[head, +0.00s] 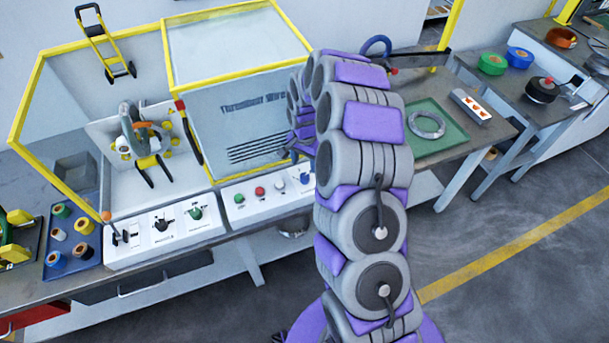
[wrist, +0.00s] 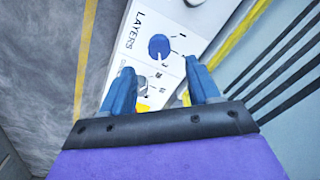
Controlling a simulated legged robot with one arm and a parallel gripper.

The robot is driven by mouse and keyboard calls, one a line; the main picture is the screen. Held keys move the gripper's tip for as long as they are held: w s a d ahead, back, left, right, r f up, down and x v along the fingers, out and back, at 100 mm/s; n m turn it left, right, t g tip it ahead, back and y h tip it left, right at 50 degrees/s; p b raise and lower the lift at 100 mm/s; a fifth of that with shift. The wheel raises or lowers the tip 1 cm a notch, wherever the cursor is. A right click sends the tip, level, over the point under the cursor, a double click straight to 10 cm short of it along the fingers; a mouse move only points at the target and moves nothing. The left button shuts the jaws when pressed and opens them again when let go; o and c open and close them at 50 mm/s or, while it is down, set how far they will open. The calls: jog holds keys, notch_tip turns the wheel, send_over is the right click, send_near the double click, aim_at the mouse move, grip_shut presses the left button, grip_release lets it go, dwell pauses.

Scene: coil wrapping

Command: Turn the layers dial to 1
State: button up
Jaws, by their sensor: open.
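The layers dial (wrist: 159,47) is a round blue knob on a white panel, beside the printed word LAYERS, in the wrist view. A blue dial (head: 304,179) also shows at the right end of the white control panel in the head view, close to my arm. Small marks surround the knob; I cannot read its setting surely. My gripper (wrist: 160,84) is open, with its two blue fingers apart and nothing held. In the wrist picture the dial lies just above the gap between the fingertips. I see no contact. In the head view my arm partly hides the gripper.
The panel also has green (head: 239,198), red (head: 260,191) and grey (head: 279,185) controls in a row. A yellow-framed guard (head: 240,45) with a vented wall rises behind the panel. A green tray (head: 440,140) with a coil (head: 427,124) lies on the table to the right.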

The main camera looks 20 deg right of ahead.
aim_at(305, 175)
notch_tip(305, 175, down, 7)
jog(key=shift+b, duration=0.4)
jog(key=shift+c, duration=0.2)
jog(key=c, duration=1)
